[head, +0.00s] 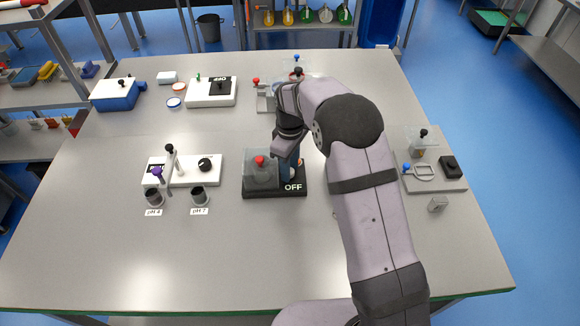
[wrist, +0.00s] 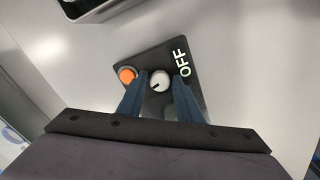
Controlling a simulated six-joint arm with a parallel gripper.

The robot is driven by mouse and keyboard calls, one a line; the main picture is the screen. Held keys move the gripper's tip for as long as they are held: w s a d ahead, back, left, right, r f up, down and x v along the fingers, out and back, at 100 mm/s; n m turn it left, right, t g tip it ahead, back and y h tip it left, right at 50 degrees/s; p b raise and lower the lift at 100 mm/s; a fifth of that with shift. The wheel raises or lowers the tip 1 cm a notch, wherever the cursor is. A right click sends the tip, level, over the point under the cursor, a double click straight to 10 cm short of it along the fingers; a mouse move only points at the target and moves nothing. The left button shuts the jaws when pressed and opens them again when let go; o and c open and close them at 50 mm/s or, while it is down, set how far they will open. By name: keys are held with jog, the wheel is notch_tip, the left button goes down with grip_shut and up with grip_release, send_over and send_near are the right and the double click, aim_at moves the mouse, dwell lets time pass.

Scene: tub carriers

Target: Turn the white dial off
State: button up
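The white dial (wrist: 160,80) is a round knob on a black plate (wrist: 153,58), with a short dark mark that points to the lower left in the wrist view. White letters "OFF" (wrist: 181,63) are printed beside it. My gripper (wrist: 160,75) is open, pointing down, with one blue finger on each side of the dial. A small gap shows between each finger and the dial; I cannot tell how high the tips are. In the head view my gripper (head: 289,165) is over the black plate (head: 262,193) and largely hides the dial.
An orange button (wrist: 126,74) sits beside the dial, close to the left finger. A clear box with a red knob (head: 259,160) stands on the plate's left. A white board with a black dial (head: 205,163) lies farther left, with grey cups (head: 199,196) in front. The table front is clear.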

jog(key=shift+r, duration=0.1)
jog(key=shift+r+b, duration=1.25)
jog(key=shift+r, duration=2.35)
jog(key=shift+s+d+m, duration=0.3)
jog(key=shift+s+d, duration=0.1)
jog(key=shift+s, duration=0.05)
jog(key=s+d+f+m, duration=0.1)
jog(key=s+d+m, duration=0.35)
jog(key=s, duration=0.55)
jog(key=s+d+f+m, duration=0.1)
jog(key=s+d+m, duration=0.35)
jog(key=s, duration=0.55)
jog(key=r+n, duration=0.2)
jog(key=n, duration=1.4)
send_over(293, 173)
jog(key=shift+w+a+f+p, duration=0.2)
jog(key=shift+w+a+p, duration=0.1)
jog(key=shift+w+a, duration=0.15)
jog(key=shift+d+f+p, duration=0.1)
jog(key=shift+f+p, duration=1.2)
jog(key=shift+f, duration=2.35)
